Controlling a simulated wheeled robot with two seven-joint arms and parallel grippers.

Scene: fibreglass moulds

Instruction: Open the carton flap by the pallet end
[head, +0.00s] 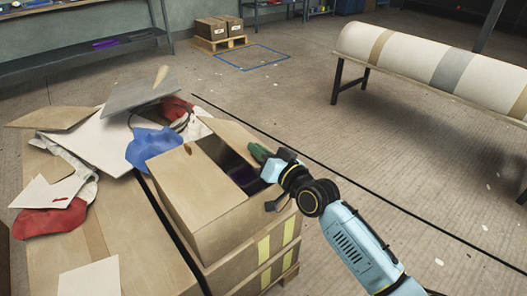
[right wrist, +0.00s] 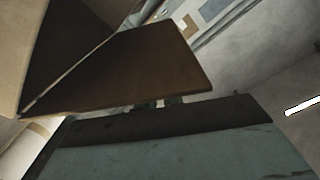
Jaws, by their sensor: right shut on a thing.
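The open-topped carton (head: 215,225) stands at the pallet end in the head view, with a dark interior and something purple inside. One flap (head: 235,138) stands out at its far right side, and a broad panel covers its left part. My right gripper (head: 268,165) is at the carton's right rim, shut on the carton flap; the fingertips are mostly hidden. A green piece shows beside it, and I cannot tell what it is. In the right wrist view, a brown flap (right wrist: 150,65) rises just beyond the gripper body. My left gripper is out of view.
Left of the carton, larger cardboard (head: 130,245) bears loose sheets, red and white cloths and a blue cloth (head: 150,147). A padded roll on a stand (head: 440,65) is at the right. Open floor lies between, crossed by a dark line.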

